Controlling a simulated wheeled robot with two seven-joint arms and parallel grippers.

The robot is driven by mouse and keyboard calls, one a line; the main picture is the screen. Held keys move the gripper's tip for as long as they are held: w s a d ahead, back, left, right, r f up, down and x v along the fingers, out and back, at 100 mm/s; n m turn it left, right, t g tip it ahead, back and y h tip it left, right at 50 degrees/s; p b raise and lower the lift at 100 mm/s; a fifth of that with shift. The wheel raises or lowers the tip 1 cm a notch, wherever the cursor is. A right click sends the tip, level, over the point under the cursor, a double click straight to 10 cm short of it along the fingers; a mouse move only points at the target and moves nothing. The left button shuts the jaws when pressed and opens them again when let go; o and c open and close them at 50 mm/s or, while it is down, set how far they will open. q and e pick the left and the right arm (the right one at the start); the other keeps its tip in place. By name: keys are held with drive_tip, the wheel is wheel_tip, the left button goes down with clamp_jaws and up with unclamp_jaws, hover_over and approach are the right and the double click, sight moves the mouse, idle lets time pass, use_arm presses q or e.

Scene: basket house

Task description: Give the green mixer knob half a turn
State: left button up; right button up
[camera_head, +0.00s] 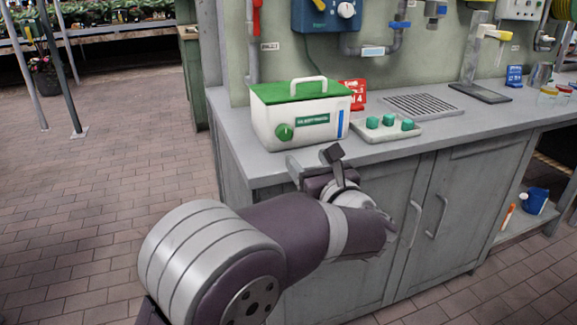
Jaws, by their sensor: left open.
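The mixer is a white box (264,129) with a green lid and white handle, standing at the left end of the grey counter. Its round green knob (284,132) is on the front face, at the lower left, beside a green label. My left gripper (312,166) is in front of the counter's front edge, below and to the right of the knob. Its fingers are apart and empty, and do not touch the knob. My right gripper is not in view.
A tray (405,134) with several small green pieces sits right of the mixer, with a red sign (357,96) behind. A drain grate (424,106) is further right. Cabinet doors with handles (437,216) are below the counter (440,140). Brick floor lies open at left.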

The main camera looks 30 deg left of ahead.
sight(286, 134)
use_arm(q)
drive_tip(key=x, duration=1.2)
drive_tip(key=shift+w+r, duration=0.1)
drive_tip(key=c, duration=1)
